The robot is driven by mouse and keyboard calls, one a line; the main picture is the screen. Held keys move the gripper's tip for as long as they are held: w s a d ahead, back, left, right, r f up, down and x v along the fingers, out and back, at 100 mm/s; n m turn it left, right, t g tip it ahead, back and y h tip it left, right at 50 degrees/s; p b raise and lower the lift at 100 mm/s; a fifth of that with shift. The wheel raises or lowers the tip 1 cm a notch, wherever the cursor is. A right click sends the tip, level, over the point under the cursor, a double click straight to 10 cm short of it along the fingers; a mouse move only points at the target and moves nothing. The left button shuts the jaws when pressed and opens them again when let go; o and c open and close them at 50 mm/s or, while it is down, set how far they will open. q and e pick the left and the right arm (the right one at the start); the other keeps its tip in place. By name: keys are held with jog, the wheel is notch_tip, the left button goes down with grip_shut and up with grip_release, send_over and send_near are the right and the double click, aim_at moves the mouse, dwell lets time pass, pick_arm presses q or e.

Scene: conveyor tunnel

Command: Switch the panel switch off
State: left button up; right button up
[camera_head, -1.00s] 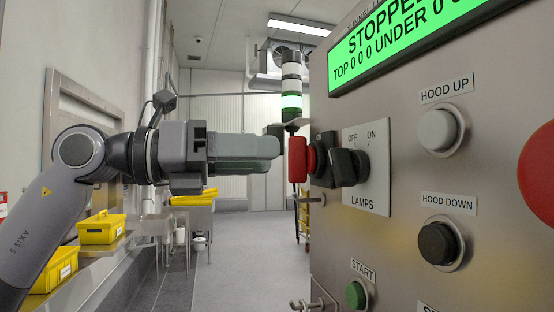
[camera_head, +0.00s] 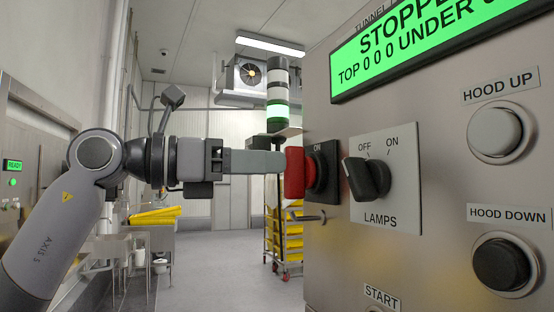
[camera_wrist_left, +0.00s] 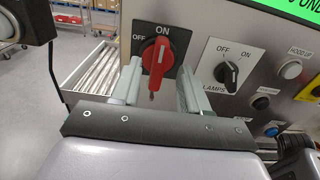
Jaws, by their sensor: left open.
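A red rotary switch handle (camera_head: 294,172) sits on a black plate (camera_head: 326,160) on the metal control panel. In the left wrist view the red handle (camera_wrist_left: 163,52) stands upright, its upper end at the ON mark, with OFF marked on the left. My left gripper (camera_head: 283,163) is at the handle. In the left wrist view its open fingers (camera_wrist_left: 160,72) stand one on each side of the handle, and I cannot tell whether they touch it. Right of it is a black LAMPS selector (camera_head: 367,178), with OFF and ON labels. My right gripper is not in view.
The panel also carries a HOOD UP button (camera_head: 496,132), a HOOD DOWN button (camera_head: 502,264) and a green display (camera_head: 420,50) reading STOPPED. A stack light (camera_head: 278,95) and a cart of yellow trays (camera_head: 288,235) stand behind. The aisle floor (camera_head: 210,265) is clear.

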aim_at(297, 172)
pick_arm(q)
jog(key=shift+x, duration=1.55)
jog(key=shift+a, duration=0.1)
grip_shut()
jog(key=shift+n+p, duration=0.35)
jog(key=shift+n, duration=0.15)
jog(key=n, duration=1.1)
jog(key=w+f+n, duration=0.1)
jog(key=n, duration=0.4)
jog(key=shift+w+a+n+p, duration=0.1)
jog(key=shift+a+n+p, duration=0.15)
jog(key=shift+n+p, duration=0.15)
jog(key=shift+n, duration=0.3)
